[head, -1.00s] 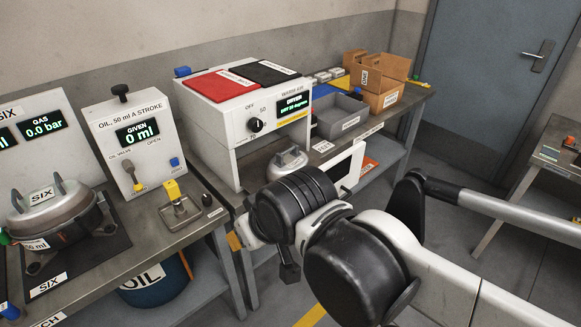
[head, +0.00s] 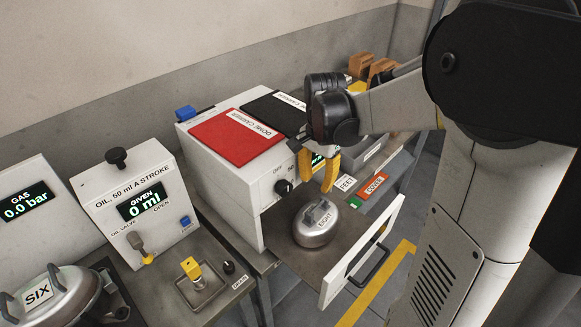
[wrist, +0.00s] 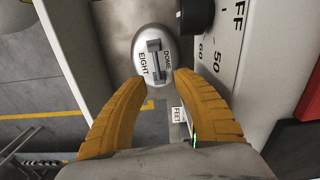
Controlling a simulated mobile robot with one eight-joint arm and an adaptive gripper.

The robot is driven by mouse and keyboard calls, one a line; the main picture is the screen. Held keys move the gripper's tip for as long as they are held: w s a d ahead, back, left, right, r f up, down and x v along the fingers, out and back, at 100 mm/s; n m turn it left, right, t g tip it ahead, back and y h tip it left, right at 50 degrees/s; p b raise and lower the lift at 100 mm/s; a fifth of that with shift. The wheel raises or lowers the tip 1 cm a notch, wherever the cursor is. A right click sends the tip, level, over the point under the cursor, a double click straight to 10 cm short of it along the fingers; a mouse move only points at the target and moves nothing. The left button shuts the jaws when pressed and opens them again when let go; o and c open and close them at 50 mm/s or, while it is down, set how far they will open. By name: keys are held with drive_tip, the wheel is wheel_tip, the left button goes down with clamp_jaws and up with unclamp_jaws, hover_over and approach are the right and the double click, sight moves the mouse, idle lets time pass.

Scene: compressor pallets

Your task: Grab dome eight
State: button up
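Dome eight (head: 316,228) is a silver rounded dome with a handle on top and an EIGHT label. My gripper (head: 320,184) has yellow fingers pointing down, above and slightly behind the dome in the head view. In the wrist view the two fingers (wrist: 165,85) are spread apart, with nothing between them. The gripper is not touching the dome.
The warm-air box (head: 222,199) has a knob (head: 284,187) and red and black pads on top. An orange COVER label (head: 373,186) lies beyond. The oil unit (head: 132,195) and dome six (head: 55,297) are at left.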

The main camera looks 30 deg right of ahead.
sight(317, 207)
drive_tip(key=f, duration=0.2)
drive_tip(key=f+b, duration=0.1)
drive_tip(key=f, duration=0.1)
drive_tip(key=f+b, duration=0.1)
drive_tip(key=f, duration=0.1)
drive_tip(key=shift+d, duration=0.25)
wheel_tip(317, 207, down, 5)
drive_tip(key=shift+s+d+f+b, duration=0.1)
drive_tip(key=shift+s+d+b, duration=0.05)
drive_tip(key=shift+b, duration=0.85)
clamp_jaws()
